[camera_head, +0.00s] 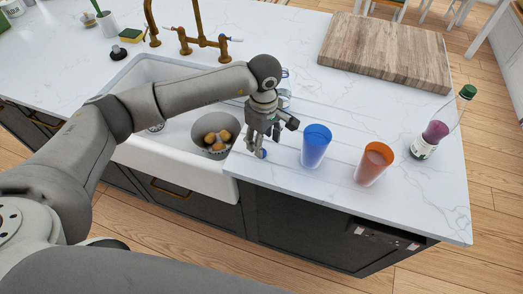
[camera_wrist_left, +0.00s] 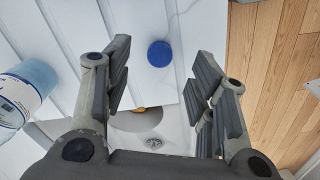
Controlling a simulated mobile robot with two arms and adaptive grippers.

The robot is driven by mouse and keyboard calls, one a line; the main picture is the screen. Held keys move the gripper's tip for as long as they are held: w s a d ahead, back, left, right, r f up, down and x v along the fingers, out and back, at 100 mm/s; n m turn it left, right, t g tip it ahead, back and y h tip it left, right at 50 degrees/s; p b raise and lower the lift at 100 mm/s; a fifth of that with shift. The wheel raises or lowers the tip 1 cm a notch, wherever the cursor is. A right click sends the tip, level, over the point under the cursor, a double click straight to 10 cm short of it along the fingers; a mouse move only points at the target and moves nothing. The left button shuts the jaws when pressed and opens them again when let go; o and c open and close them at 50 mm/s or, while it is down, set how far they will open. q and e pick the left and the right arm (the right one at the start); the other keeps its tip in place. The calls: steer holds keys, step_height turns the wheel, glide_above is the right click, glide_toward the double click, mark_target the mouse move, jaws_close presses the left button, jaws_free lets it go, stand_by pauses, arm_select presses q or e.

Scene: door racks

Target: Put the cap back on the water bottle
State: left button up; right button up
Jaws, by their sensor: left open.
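The blue cap (camera_head: 263,154) lies on the white counter near its front edge, just right of the sink. In the left wrist view the cap (camera_wrist_left: 160,54) shows between the tips of my open left gripper (camera_wrist_left: 161,70), with bare counter around it. In the head view my left gripper (camera_head: 264,138) points down over the cap; I cannot tell the exact gap. What looks like the water bottle (camera_head: 285,95) stands behind the gripper, mostly hidden. A clear bluish bottle with a white label (camera_wrist_left: 18,98) shows at the left wrist view's left edge. My right gripper is out of view.
A blue cup (camera_head: 316,146) and an orange cup (camera_head: 373,164) stand right of the gripper. A green-capped bottle (camera_head: 441,125) is farther right. A wooden board (camera_head: 387,50) lies behind. The sink (camera_head: 190,172) with a bowl of brown pieces (camera_head: 214,131) is left.

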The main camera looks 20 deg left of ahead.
arm_select(q)
steer(key=f, duration=0.1)
steer(key=f+p, duration=0.2)
steer(key=f, duration=0.1)
steer(key=shift+a, duration=0.3)
steer(key=shift+w+f, duration=0.1)
steer(key=shift+f, duration=0.2)
steer(key=shift+c, duration=0.2)
steer(key=c, duration=0.7)
